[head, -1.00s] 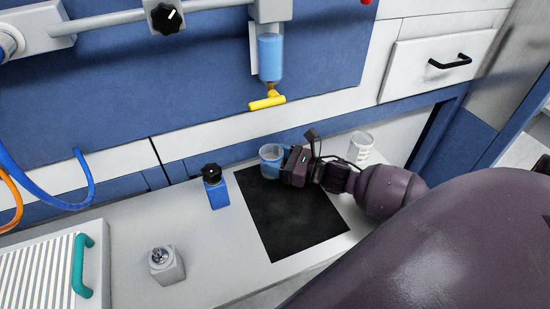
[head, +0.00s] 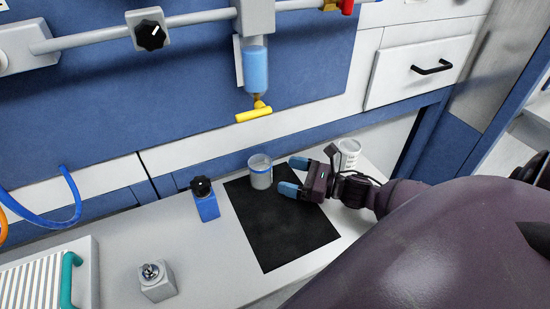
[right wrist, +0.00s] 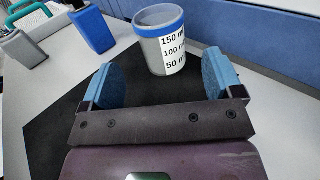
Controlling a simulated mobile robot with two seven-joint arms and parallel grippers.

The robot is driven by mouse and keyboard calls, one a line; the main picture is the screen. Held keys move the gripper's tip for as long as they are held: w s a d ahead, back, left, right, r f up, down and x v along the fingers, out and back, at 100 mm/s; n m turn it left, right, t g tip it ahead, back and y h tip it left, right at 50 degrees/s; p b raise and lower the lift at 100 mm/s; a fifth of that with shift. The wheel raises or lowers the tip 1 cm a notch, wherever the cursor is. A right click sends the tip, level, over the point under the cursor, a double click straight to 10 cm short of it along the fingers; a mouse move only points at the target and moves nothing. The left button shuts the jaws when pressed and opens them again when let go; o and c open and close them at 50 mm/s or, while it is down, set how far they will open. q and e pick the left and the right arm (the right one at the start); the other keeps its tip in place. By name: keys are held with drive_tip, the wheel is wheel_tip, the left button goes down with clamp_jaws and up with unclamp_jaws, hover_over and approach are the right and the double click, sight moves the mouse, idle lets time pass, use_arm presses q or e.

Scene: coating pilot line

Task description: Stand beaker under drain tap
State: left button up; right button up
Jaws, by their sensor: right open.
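The beaker (head: 260,174) is clear with a blue rim band. It stands upright at the back edge of the black mat (head: 285,228), below the yellow drain tap (head: 254,113) in the head view; I cannot tell if it is exactly in line under the outlet. In the right wrist view the beaker (right wrist: 160,42) shows 150, 100 and 50 marks. My right gripper (head: 292,175) is open and empty, to the right of the beaker. Its blue fingertips point at the beaker with a gap between. My left gripper is out of view.
A second clear container (head: 348,151) stands behind my right wrist. A grey block (head: 156,281) and a ribbed tray (head: 87,258) lie further left. The front of the mat is clear.

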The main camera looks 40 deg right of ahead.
drive_tip(key=shift+v, duration=2.2)
